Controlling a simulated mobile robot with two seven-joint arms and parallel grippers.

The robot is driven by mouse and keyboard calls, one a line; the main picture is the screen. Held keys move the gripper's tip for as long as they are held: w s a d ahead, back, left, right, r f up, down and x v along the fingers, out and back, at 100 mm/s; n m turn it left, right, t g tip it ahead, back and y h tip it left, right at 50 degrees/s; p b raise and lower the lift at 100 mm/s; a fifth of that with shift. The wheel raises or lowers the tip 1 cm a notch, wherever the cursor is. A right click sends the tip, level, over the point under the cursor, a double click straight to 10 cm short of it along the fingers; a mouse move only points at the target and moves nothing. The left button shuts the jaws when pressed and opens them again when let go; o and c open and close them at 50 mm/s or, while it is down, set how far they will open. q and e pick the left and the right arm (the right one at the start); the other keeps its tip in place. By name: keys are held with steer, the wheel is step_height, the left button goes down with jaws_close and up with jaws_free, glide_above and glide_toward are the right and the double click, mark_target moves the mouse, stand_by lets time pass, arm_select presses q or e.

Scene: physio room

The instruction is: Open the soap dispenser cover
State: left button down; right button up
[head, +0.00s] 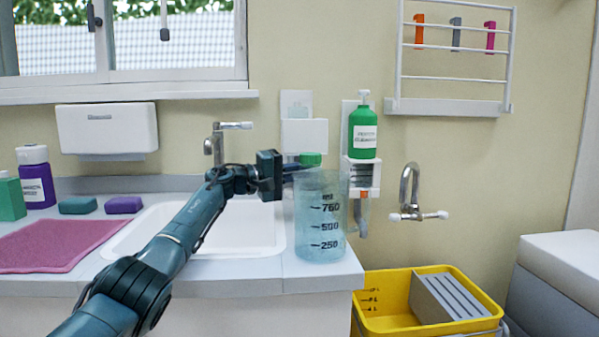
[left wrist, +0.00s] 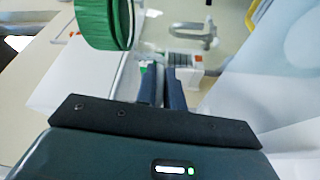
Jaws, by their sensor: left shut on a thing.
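The white soap dispenser (head: 304,137) hangs on the wall above the counter, right of the sink. My left gripper (head: 299,170) is just below its front cover, by a green cap (head: 310,159). It is shut on what seems to be the cover's edge, but the contact is unclear. A clear measuring jug (head: 319,240) partly hides that area. In the left wrist view my gripper fingers (left wrist: 161,86) are close together, the green cap (left wrist: 104,20) is near them, and a white panel (left wrist: 72,72) lies to the left. My right gripper is not in view.
A green pump bottle (head: 363,140) sits in a white wall holder (head: 361,173) to the right. The sink tap (head: 215,147) stands behind my arm. A yellow bin (head: 385,290) is at lower right.

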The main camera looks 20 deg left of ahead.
mark_target(299, 131)
arm_select(q)
steer(key=shift+w+a+r+t, duration=0.1)
steer(key=shift+a+r+t, duration=0.25)
steer(key=shift+a, duration=0.15)
steer(key=c, duration=1.9)
jaws_free()
steer(key=shift+c, duration=0.2)
steer(key=o, duration=0.4)
steer(key=shift+w+f, duration=0.15)
steer(key=shift+f, duration=0.1)
steer(key=shift+o, duration=0.2)
steer(key=shift+r+y, duration=0.1)
steer(key=shift+y, duration=0.2)
steer(key=r+p, duration=0.1)
steer(key=r, duration=0.2)
steer(key=r+p, duration=0.1)
steer(key=r, duration=0.2)
steer(key=r+p, duration=0.1)
steer(key=r, duration=0.2)
steer(key=shift+d, duration=0.25)
steer(key=shift+d+r+p, duration=0.2)
steer(key=shift+r+p, duration=0.1)
steer(key=shift+r, duration=0.2)
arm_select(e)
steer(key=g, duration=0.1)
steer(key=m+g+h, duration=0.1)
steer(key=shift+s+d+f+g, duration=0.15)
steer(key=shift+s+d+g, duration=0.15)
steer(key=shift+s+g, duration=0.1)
